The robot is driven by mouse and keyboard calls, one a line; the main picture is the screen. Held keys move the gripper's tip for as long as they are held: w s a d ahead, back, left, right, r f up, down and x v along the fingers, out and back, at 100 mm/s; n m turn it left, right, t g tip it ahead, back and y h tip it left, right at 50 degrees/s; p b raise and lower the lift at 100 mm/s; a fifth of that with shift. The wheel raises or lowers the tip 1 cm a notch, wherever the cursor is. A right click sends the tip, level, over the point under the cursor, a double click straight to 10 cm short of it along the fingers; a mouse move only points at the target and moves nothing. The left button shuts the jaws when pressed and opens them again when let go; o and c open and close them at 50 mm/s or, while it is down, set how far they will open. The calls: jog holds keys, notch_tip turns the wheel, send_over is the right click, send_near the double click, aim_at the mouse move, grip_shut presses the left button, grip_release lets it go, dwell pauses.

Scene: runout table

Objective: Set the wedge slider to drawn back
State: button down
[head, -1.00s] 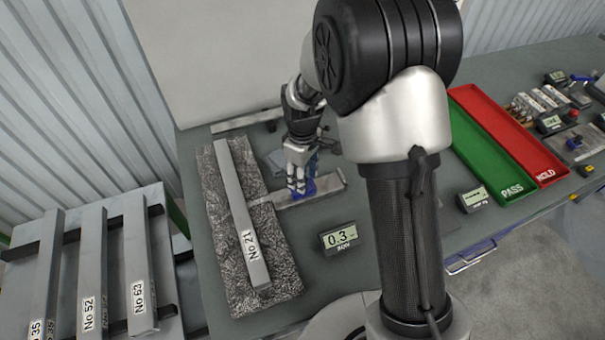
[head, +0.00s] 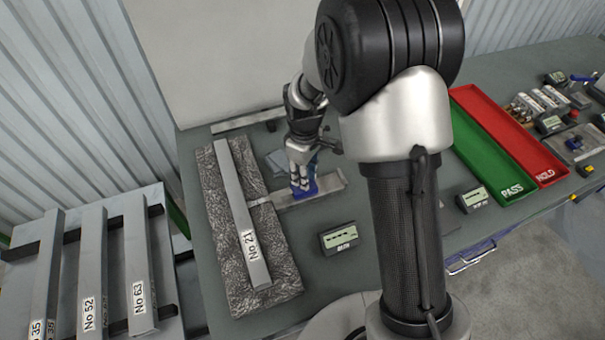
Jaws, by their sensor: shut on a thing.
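The wedge slider shows as a blue block (head: 306,190) on a flat grey metal strip (head: 328,190). The strip lies across the table, its left end near the long grey bar marked No 21 (head: 236,200). My gripper (head: 302,186) comes down from above and is shut on the blue block. Its fingers hide part of the block. A thin tip runs from the strip to the bar's right edge; I cannot tell if they touch. A small display (head: 341,239) stands in front of the strip and shows dashes.
The No 21 bar lies on a rough grey slab (head: 217,270). A rack at left holds several numbered bars (head: 93,285). A green PASS tray (head: 480,150) and red HOLD tray (head: 510,135) lie at right, with a second display (head: 475,199) near the table edge.

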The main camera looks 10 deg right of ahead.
jog(key=d, duration=0.2)
jog(key=w+d, duration=0.1)
jog(key=d, duration=0.4)
jog(key=shift+w+d+p, duration=0.35)
jog(key=shift+w, duration=0.05)
jog(key=c, duration=1.4)
grip_release()
jog(key=shift+d, duration=0.2)
jog(key=shift+o, duration=0.3)
jog(key=shift+a, duration=0.1)
notch_tip(320, 180, up, 12)
